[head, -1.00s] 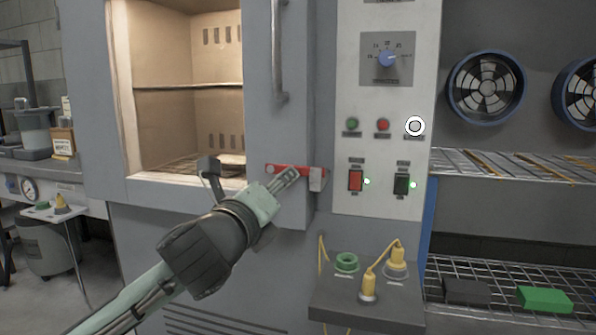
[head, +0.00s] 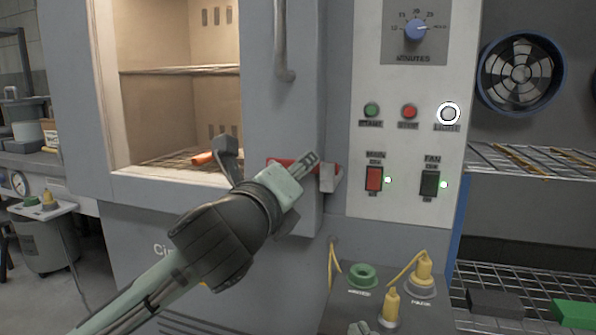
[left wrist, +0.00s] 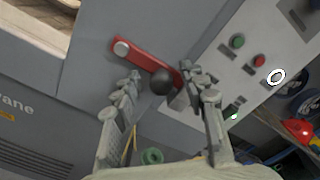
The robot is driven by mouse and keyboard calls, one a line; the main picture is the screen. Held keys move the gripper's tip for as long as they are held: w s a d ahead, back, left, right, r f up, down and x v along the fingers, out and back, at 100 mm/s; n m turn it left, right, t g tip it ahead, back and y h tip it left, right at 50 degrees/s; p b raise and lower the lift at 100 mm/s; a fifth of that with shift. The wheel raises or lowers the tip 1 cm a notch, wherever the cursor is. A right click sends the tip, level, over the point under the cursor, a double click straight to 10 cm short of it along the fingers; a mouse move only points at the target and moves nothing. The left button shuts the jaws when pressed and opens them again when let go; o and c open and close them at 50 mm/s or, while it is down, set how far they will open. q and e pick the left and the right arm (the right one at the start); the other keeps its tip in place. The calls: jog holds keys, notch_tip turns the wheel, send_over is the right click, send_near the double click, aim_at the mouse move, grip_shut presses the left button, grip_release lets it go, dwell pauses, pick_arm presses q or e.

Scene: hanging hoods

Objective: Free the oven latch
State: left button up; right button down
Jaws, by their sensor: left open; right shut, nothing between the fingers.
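The red oven latch (head: 275,164) lies across the grey door's edge, its right end at a grey bracket (head: 328,180). In the left wrist view the red bar (left wrist: 135,55) slants down right to the bracket, with a black ball knob (left wrist: 162,82) in front. My left gripper (head: 268,158) is open before the latch, one finger left of it and one across its right part. In the left wrist view its fingers (left wrist: 160,90) stand either side of the knob; contact is unclear.
A vertical door handle (head: 284,40) is above the latch. A control panel (head: 405,155) with buttons and switches is to the right. A ledge with yellow plugs (head: 391,307) and a green socket (head: 363,275) juts out below. Wire shelves (head: 535,160) stand farther right.

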dwell(0.3)
pick_arm(q)
grip_shut()
dwell(0.3)
